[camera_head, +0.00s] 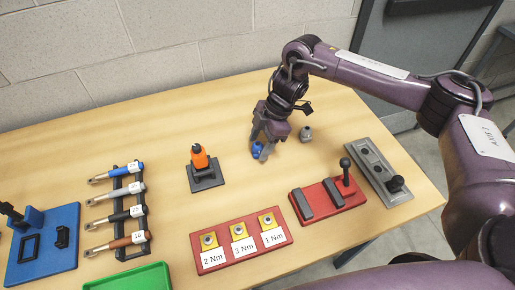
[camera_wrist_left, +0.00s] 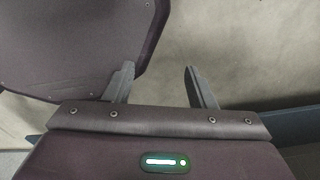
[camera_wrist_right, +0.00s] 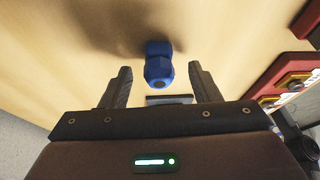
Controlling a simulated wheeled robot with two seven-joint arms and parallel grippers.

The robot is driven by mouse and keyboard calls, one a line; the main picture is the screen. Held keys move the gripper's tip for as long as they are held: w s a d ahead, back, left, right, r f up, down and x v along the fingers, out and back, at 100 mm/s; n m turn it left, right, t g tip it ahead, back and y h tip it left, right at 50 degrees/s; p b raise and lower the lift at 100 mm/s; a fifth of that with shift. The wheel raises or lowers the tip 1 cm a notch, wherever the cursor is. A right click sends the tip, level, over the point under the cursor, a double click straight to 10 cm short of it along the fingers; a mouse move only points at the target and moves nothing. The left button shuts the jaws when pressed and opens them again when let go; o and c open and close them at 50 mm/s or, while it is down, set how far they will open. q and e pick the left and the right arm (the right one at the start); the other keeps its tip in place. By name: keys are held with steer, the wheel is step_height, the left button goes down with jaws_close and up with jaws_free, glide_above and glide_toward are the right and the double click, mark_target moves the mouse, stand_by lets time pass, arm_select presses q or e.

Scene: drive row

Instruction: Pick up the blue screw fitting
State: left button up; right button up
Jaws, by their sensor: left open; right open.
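The blue screw fitting (camera_head: 257,148) stands on the wooden table in the head view, right at the fingertips of my right gripper (camera_head: 262,152), which partly hide it. In the right wrist view the blue fitting (camera_wrist_right: 158,66) lies between and a little beyond the two open fingers of my right gripper (camera_wrist_right: 159,88), with space on both sides of it. My left gripper (camera_wrist_left: 158,85) shows only in the left wrist view; it is open and empty, away from the fitting.
A grey fitting (camera_head: 305,133) stands just right of my right gripper. An orange tool on a black stand (camera_head: 203,171) is to the left. In front are a red torque block (camera_head: 240,242), a red fixture (camera_head: 330,203) and a grey plate (camera_head: 378,172).

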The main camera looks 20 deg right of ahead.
steer(key=shift+a+f, duration=0.25)
steer(key=shift+f, duration=0.25)
steer(key=shift+a+f, duration=0.15)
steer(key=shift+f, duration=0.2)
arm_select(q)
steer(key=shift+w+d+r, duration=0.1)
steer(key=shift+w+r, duration=0.1)
steer(key=shift+w, duration=0.35)
arm_select(e)
steer(key=c, duration=1.1)
steer(key=shift+r, duration=0.1)
